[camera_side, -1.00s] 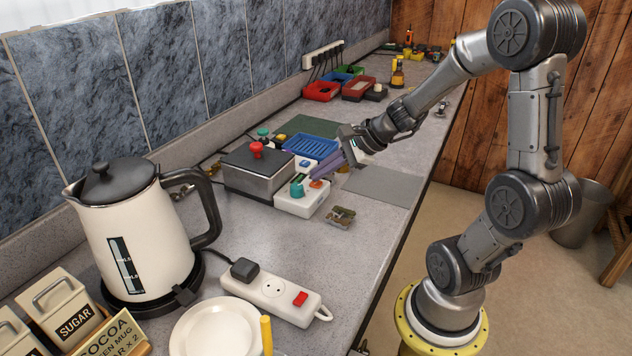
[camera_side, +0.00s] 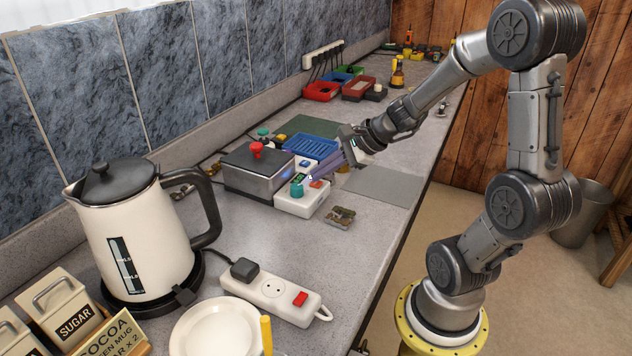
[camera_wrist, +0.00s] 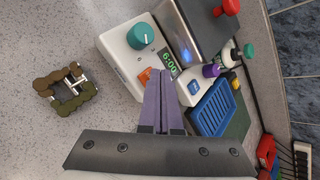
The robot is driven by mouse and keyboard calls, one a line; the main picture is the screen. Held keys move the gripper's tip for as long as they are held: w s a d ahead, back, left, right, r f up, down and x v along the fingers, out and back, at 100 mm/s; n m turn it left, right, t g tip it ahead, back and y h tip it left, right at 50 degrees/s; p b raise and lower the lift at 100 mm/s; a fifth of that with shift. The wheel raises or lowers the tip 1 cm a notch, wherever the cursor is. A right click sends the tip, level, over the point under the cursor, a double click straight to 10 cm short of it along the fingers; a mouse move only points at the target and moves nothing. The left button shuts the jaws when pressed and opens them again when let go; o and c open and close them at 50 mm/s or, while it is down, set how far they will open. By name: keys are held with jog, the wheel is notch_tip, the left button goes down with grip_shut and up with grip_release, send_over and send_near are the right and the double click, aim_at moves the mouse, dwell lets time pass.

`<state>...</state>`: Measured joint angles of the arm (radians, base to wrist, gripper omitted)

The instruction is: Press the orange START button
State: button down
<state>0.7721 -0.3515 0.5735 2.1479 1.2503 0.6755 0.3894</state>
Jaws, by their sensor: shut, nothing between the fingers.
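A white control box (camera_side: 300,203) with a teal knob (camera_wrist: 140,36) stands on the counter. Its orange button (camera_wrist: 144,76) shows just left of my fingertips in the wrist view, partly covered by them; it also shows in the side view (camera_side: 316,184). The button's lettering is too small to read. A green display (camera_wrist: 169,64) beside it reads 6:00. My gripper (camera_wrist: 159,73) is shut, its purple fingers together and empty, with the tips at the box's top by the button and display. I cannot tell whether they touch the button.
A metal box (camera_side: 255,170) with a red knob (camera_side: 256,150) stands directly behind, with a blue glow on its side. A blue tray (camera_wrist: 214,107) lies beyond my fingers. A small brown-green object (camera_wrist: 67,88) lies on the counter nearby.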

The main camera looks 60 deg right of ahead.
aim_at(321, 182)
jog(key=shift+r, duration=0.5)
notch_tip(321, 182, up, 6)
dwell(0.6)
dwell(0.4)
